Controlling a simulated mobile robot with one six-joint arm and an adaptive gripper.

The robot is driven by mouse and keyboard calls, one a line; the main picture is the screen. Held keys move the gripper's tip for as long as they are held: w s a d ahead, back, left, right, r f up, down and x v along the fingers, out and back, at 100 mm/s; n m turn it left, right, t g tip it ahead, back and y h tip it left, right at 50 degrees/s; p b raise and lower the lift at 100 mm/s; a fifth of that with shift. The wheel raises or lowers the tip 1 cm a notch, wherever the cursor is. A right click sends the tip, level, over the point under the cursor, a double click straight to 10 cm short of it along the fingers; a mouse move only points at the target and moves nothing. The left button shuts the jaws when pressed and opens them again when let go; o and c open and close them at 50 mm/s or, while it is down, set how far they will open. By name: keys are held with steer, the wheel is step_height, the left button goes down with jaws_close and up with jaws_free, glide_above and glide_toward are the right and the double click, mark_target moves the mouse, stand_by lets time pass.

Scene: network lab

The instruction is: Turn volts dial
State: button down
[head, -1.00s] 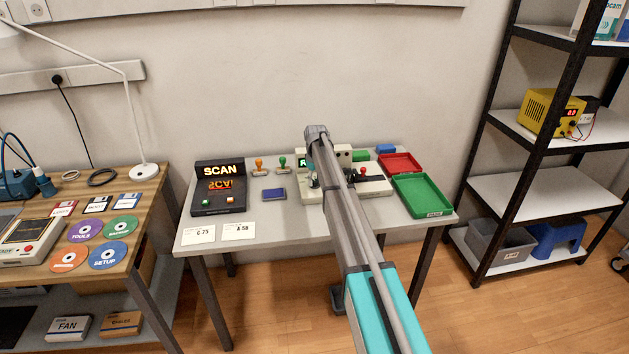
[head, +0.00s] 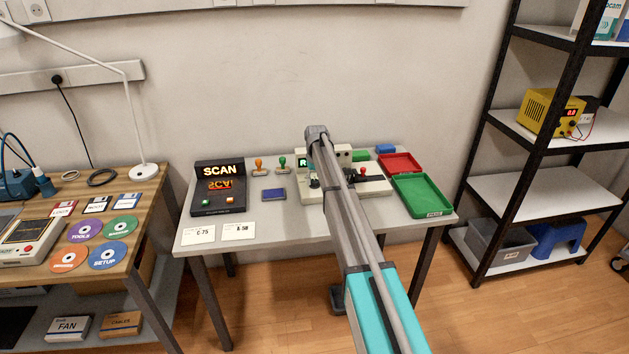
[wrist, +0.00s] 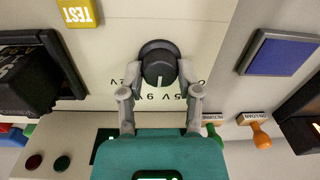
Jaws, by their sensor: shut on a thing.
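The volts dial (wrist: 159,66) is a dark round knob with a pale pointer line, on a cream panel with printed voltage marks such as 9V, in the wrist view. My gripper (wrist: 160,80) has its two grey fingers closed on the dial from both sides. The pointer line faces toward my gripper's palm, near the 9V mark. Parts of the other marks are hidden behind my fingers. In the head view my arm covers most of the cream device (head: 312,196), and the dial cannot be made out there.
A yellow TEST block (wrist: 78,12), a blue pad (wrist: 281,54) and orange-handled stamp (wrist: 260,137) surround the panel in the wrist view. In the head view, a SCAN unit (head: 219,190) stands left, with red (head: 400,154) and green (head: 451,210) trays right.

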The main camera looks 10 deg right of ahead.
steer(key=m, duration=0.3)
steer(key=shift+m, duration=0.3)
stand_by(0.3)
steer(key=shift+c, duration=1.5)
jaws_free()
